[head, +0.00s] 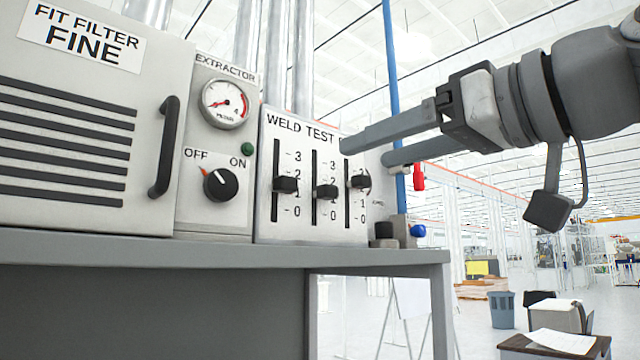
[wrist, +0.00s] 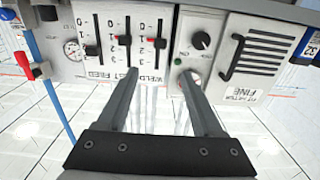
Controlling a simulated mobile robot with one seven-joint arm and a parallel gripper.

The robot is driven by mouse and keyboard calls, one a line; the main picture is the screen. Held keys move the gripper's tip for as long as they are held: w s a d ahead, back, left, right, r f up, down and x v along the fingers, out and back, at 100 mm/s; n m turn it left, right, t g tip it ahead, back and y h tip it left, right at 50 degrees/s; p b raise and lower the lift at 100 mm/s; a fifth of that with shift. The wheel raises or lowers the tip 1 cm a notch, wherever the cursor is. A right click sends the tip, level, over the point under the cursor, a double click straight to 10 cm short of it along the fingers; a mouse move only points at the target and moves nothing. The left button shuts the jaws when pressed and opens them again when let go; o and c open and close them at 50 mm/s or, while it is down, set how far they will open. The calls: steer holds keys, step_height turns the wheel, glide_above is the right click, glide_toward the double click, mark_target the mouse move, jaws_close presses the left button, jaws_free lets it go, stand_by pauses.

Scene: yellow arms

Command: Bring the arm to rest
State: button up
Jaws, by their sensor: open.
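My gripper (head: 364,152) is at the right of the head view, raised in front of the upper right of the weld test panel (head: 265,215). Its two long grey fingers are apart with nothing between them. In the wrist view, which shows the scene upside down, the open gripper (wrist: 160,73) points toward the panels. In the head view the fingers cover part of the panel's label. I cannot tell whether a fingertip touches the panel.
The panel has three black sliders, one being the middle slider (head: 326,191). An extractor unit (head: 215,228) with gauge and knob and a filter cabinet (head: 60,190) stand left on the bench (head: 300,257). A blue pipe (head: 392,70) rises behind.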

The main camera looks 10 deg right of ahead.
steer(key=shift+s+d, duration=0.4)
steer(key=shift+s, duration=0.15)
steer(key=shift+w+f, duration=0.1)
step_height(320, 180, down, 36)
steer(key=w+f+m+g+h, duration=0.1)
steer(key=w+m+g+h, duration=0.1)
steer(key=m+g+h, duration=0.4)
steer(key=s+d+f+g+h, duration=0.1)
steer(key=s+f+h, duration=0.1)
steer(key=f, duration=0.4)
steer(key=s+d+f+g+h, duration=0.1)
steer(key=s+f+g+h, duration=0.1)
steer(key=f, duration=0.5)
steer(key=shift+s+f+m, duration=0.2)
steer(key=shift+s+m, duration=0.2)
steer(key=shift+s, duration=0.4)
